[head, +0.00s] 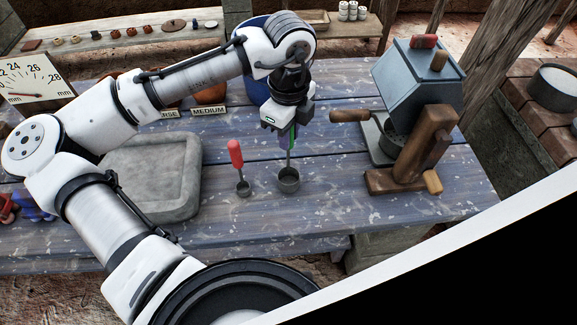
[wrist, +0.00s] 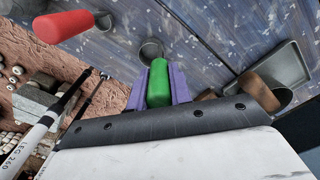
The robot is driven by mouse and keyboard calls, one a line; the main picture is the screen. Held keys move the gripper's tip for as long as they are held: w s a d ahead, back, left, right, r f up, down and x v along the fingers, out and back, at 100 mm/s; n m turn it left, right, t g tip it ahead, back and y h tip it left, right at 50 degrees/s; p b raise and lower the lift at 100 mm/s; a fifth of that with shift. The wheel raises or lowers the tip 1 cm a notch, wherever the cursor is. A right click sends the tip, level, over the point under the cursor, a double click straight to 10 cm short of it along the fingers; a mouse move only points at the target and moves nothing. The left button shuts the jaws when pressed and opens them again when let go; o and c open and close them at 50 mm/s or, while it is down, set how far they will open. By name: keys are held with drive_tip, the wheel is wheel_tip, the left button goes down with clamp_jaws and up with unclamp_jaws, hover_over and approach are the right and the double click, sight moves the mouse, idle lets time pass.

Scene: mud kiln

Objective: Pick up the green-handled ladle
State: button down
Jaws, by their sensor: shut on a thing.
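The green-handled ladle (head: 289,180) has a dark grey cup at its lower end, at or just above the blue table. Its green handle (wrist: 158,84) stands upright between the two purple fingers in the wrist view. My gripper (wrist: 161,86) is shut on this handle, and it also shows in the head view (head: 287,138). The ladle's cup shows beyond the handle in the wrist view (wrist: 151,50). I cannot tell whether the cup touches the table. A red-handled ladle (head: 236,158) with a smaller cup stands just to the left, apart from my gripper.
A grey stone basin (head: 150,207) lies left of the ladles. A device with a grey-blue hopper (head: 415,80) and wooden parts stands to the right. Brown pots and a MEDIUM label (head: 209,111) are behind my arm. The table front is clear.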

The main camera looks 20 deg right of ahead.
drive_tip(key=shift+r, duration=0.15)
wheel_tip(320, 180, up, 20)
drive_tip(key=b, duration=0.1)
idle(0.4)
drive_tip(key=c, duration=1.9)
unclamp_jaws()
drive_tip(key=shift+c, duration=1.3)
drive_tip(key=shift+w, duration=0.1)
